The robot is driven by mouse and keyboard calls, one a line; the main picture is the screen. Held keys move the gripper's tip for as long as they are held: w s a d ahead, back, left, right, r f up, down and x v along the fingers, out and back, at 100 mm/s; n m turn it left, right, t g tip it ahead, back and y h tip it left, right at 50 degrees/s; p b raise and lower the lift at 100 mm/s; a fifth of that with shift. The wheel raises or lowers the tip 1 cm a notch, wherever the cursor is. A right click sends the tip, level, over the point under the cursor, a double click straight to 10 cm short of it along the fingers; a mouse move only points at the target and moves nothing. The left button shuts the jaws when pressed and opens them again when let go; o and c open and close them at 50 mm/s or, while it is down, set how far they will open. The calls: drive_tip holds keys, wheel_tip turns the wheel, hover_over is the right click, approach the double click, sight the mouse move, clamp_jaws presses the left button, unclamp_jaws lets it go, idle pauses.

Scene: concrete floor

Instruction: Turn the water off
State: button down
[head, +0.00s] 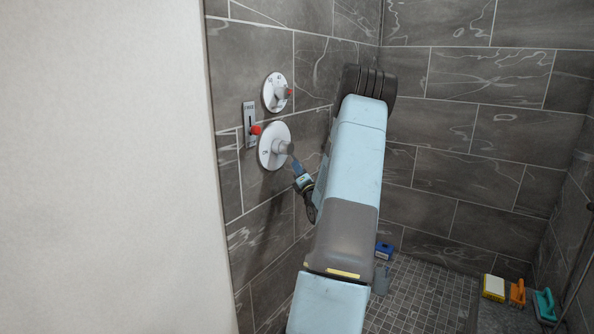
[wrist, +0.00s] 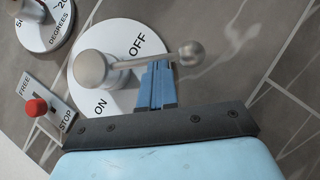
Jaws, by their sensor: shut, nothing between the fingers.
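The white round water control plate (head: 267,155) is on the tiled wall in the head view. In the wrist view, the plate (wrist: 84,84) reads ON at its lower left and OFF at its upper right. Its metal lever (wrist: 140,62) runs right from a round hub to a ball end, passing just below the OFF lettering. It stands off the plate, so its exact pointing is hard to judge. My gripper (wrist: 155,68) is shut and empty, its blue fingers just below the lever; I cannot tell whether they touch it. In the head view, my gripper (head: 296,165) is beside the plate.
A temperature dial (head: 273,92) sits above the plate. A FREE/STOP slider (head: 249,125) with a red knob is at its left. A pale wall (head: 110,170) stands close on the left. Brushes (head: 517,293) lie at the right; a blue object (head: 383,251) is low behind my arm.

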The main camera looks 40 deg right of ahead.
drive_tip(key=shift+w+d+r+h, duration=0.1)
drive_tip(key=shift+r+h, duration=0.2)
drive_tip(key=shift+r, duration=0.15)
drive_tip(key=w+a+f+v, duration=0.1)
drive_tip(key=a+f+v, duration=0.1)
drive_tip(key=v, duration=1.1)
drive_tip(key=shift+w+a+f, duration=0.1)
drive_tip(key=shift+w, duration=0.05)
